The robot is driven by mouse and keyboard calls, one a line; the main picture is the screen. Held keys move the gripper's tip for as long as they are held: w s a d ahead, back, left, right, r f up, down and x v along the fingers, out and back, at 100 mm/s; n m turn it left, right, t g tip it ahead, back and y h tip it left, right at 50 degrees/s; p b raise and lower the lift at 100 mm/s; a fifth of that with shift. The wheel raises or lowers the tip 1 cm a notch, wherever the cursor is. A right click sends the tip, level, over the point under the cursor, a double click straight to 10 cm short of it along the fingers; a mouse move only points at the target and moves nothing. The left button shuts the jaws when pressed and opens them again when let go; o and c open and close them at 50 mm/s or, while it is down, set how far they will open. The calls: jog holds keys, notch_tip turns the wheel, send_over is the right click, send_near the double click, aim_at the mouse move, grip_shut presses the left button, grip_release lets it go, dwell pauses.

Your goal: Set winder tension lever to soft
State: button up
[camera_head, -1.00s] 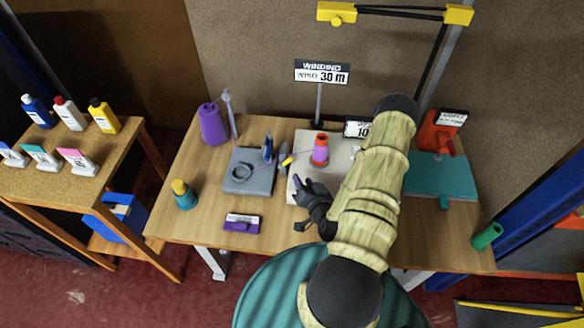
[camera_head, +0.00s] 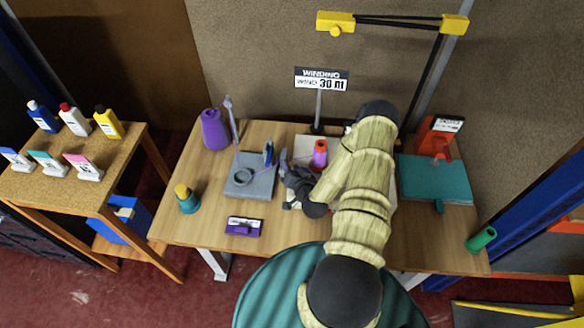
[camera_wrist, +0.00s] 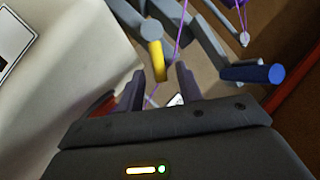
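The winder (camera_head: 308,143) is a pale box carrying an orange and purple cone (camera_head: 320,154); my arm hides much of it. In the wrist view, a grey lever with a yellow grip (camera_wrist: 157,60) appears just ahead of my gripper (camera_wrist: 161,74), in line with the gap between its fingers. The fingers are apart, with nothing clearly held; whether they touch the yellow grip cannot be told. A blue-tipped grey lever (camera_wrist: 270,73) is to the right. In the head view my gripper (camera_head: 284,160) is at the winder's left side and hides the yellow grip. Any soft marking is unreadable.
A grey stand (camera_head: 250,182) with a ring is left of my gripper. A teal board (camera_head: 435,179) lies right.

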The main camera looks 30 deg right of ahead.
grip_shut()
jog(key=shift+a+r, duration=0.1)
jog(key=shift+w+a+r+n+g+h+p, duration=0.3)
jog(key=shift+a+n+g+h+p, duration=0.15)
jog(key=shift+n+g, duration=0.25)
jog(key=shift+w+a+r+n+g+h+p, duration=0.2)
jog(key=shift+a+n+g+h+p, duration=0.25)
jog(key=shift+n, duration=0.35)
jog(key=shift+f, duration=0.1)
grip_release()
